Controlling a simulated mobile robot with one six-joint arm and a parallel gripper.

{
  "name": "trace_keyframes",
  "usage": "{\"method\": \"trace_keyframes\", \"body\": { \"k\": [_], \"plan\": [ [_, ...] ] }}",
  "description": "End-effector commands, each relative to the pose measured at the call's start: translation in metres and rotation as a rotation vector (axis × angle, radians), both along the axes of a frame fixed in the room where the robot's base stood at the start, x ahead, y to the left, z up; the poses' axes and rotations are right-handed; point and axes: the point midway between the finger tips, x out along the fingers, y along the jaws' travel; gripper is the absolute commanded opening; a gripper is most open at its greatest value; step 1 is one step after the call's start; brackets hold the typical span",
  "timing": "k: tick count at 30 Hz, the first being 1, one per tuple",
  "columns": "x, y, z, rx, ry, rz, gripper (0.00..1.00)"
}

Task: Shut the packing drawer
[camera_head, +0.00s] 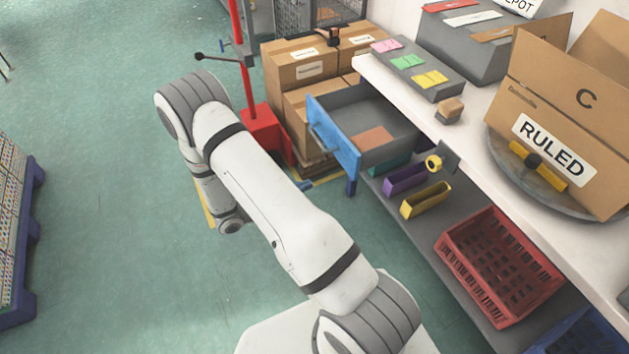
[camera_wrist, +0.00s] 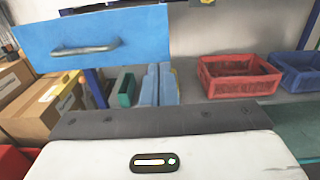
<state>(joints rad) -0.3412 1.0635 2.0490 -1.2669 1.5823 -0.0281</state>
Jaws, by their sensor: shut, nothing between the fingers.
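The packing drawer (camera_head: 333,143) has a blue front with a bar handle. It stands pulled open from under the white worktop, and a flat orange-brown piece (camera_head: 375,138) lies inside. In the wrist view the blue drawer front (camera_wrist: 135,32) fills the upper left, with its grey handle (camera_wrist: 86,49) facing me. My gripper (camera_wrist: 158,68) shows as two light-blue fingers side by side, shut and empty. In the head view my arm hides most of the gripper.
Stacked cardboard boxes (camera_head: 301,66) and a red-based post (camera_head: 262,126) stand beyond the drawer. The lower shelf holds purple (camera_head: 405,180) and yellow (camera_head: 426,201) bins and a red crate (camera_head: 500,265). The green floor at left is open.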

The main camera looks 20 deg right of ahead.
Motion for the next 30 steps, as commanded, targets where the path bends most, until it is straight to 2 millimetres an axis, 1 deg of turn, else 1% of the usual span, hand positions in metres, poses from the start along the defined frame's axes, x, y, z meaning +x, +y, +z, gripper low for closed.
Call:
{"method": "trace_keyframes", "body": {
  "k": [12,16,21,25,30],
  "plan": [
    [0.001,-0.087,0.001,0.003,0.002,-0.009,0.0],
    [0.002,-0.108,0.001,0.003,0.001,-0.007,0.0],
    [0.003,-0.123,0.001,0.003,0.0,-0.004,0.0],
    [0.004,-0.127,0.001,0.003,-0.001,-0.003,0.0],
    [0.004,-0.127,0.001,0.003,-0.001,-0.002,0.0]
  ]
}}
